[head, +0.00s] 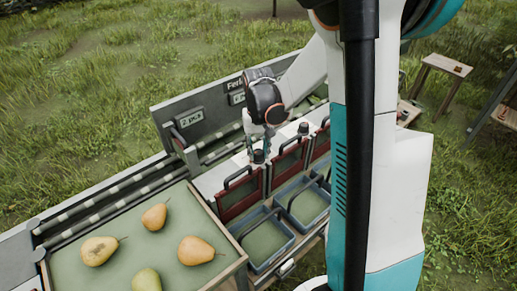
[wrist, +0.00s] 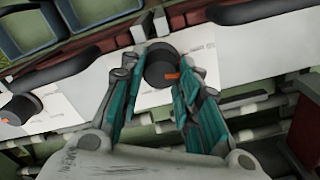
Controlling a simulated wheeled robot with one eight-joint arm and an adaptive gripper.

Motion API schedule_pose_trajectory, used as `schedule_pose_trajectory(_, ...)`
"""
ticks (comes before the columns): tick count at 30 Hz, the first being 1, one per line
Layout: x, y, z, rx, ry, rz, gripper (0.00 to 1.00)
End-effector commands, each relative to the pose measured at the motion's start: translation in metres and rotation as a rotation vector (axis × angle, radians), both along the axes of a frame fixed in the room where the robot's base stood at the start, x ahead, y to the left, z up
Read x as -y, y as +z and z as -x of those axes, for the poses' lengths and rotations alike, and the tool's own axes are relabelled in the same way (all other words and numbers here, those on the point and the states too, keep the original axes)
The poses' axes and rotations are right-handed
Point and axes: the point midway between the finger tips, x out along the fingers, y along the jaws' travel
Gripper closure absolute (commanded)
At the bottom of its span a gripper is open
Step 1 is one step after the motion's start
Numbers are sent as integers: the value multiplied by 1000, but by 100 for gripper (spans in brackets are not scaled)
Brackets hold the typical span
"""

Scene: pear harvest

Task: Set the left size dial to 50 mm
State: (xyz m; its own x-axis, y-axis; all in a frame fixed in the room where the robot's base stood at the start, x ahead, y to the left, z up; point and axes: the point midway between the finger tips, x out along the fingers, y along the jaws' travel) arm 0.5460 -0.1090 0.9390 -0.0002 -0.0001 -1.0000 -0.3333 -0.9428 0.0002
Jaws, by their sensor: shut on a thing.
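The left size dial (head: 259,157) is a black knob on the white panel of the sorting bench. In the wrist view the same left dial (wrist: 159,62) shows an orange pointer mark facing right in the picture. My gripper (head: 259,150) reaches down over it, and its teal fingers stand on either side of the knob. In the wrist view my gripper (wrist: 160,70) is closed around the dial, with nothing else between the fingers. The printed marks around the dial are too small to read. A second black dial (head: 303,128) stands to the right; it also shows at the wrist view's left (wrist: 20,108).
Red gates with black handles (head: 240,192) stand in front of the panel. Blue-grey bins (head: 285,250) sit before them. A tray (head: 225,270) with several pears is at the lower left. A grey sign board (head: 215,113) rises behind the rollers.

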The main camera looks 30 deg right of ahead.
Motion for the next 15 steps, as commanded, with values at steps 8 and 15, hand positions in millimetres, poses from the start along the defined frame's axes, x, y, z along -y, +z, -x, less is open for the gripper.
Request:
schedule_pose_trajectory(8, -1, 0, -1, 1, 180, 0, 94)
schedule_pose_trajectory(15, -1, 0, -1, 1, 261, 0, 94)
